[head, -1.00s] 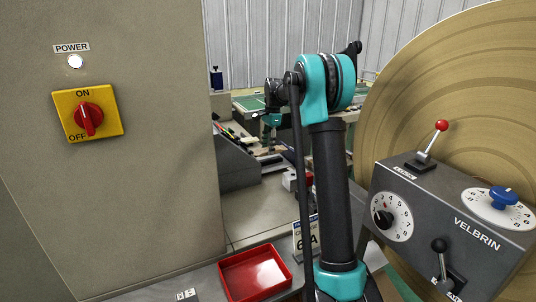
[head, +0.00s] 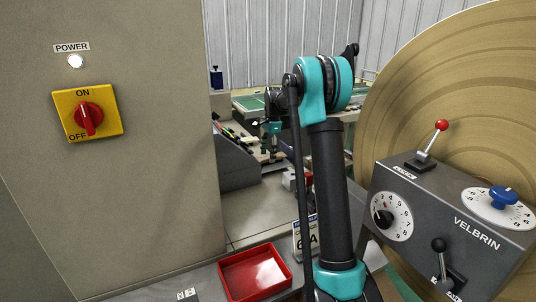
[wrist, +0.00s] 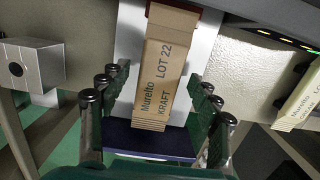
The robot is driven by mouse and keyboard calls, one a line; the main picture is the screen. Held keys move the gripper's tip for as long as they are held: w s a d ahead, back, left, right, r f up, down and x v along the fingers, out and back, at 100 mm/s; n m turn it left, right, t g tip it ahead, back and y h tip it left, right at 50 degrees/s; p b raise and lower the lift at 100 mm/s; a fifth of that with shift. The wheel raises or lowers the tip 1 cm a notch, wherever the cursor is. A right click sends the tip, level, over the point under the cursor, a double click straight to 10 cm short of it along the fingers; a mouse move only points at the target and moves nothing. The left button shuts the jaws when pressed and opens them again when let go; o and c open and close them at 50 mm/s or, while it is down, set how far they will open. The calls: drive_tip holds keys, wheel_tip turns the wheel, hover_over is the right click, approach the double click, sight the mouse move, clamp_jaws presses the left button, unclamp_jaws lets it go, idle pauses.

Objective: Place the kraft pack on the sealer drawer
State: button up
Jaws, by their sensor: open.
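The kraft pack (wrist: 164,75) is a brown flat stick pack printed "Muretto KRAFT LOT 22". In the wrist view it lies lengthwise on a pale grey strip (wrist: 128,50), its near end by a dark blue block (wrist: 155,143). My gripper (wrist: 157,98) is open, with fingers on both sides of the pack's near end and visible gaps between. In the head view my gripper (head: 272,156) is small and far off, low over the work surface, and the pack is not clear there. I cannot tell which part is the sealer drawer.
A cream pack (wrist: 303,98) lies at the right in the wrist view, and a grey metal block (wrist: 32,68) stands at the left. In the head view are a red tray (head: 255,272), a cabinet (head: 150,190) at left and a control box (head: 445,215) at right.

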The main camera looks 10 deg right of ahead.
wheel_tip(320, 180, up, 12)
drive_tip(key=d, duration=0.1)
drive_tip(key=shift+w+d, duration=0.2)
drive_tip(key=shift+w, duration=0.05)
drive_tip(key=shift+r, duration=0.1)
idle(0.4)
